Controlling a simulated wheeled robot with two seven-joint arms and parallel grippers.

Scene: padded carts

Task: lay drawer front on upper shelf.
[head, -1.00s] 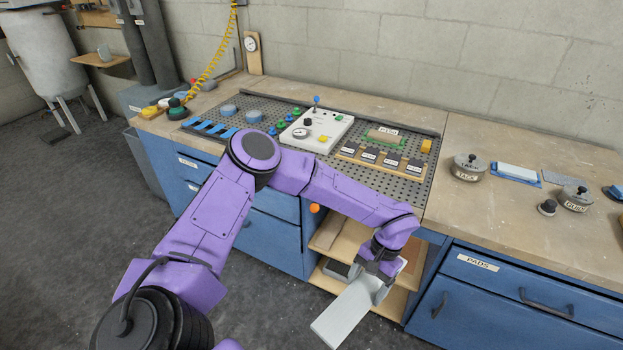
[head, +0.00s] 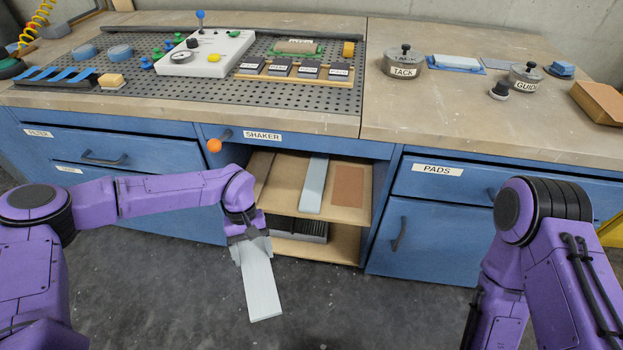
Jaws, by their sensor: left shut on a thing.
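The drawer front (head: 262,290) is a pale grey flat board. My left gripper (head: 250,246) is shut on its upper end, and the board slants down toward the floor in front of the open cabinet bay. The upper shelf (head: 288,180) is a light wooden board inside that bay, above and to the right of my left gripper. A pale blue-grey strip (head: 314,186) and a brown rectangle (head: 348,186) lie on the upper shelf. My right arm shows at the right, but its gripper is out of view.
The lower shelf (head: 340,250) holds a dark grey ribbed thing (head: 298,229). An orange ball-shaped knob (head: 214,146) sticks out near the bay's upper left. Blue drawers (head: 462,184) flank the bay. The worktop (head: 430,130) above carries tins and a pegboard. The floor in front is clear.

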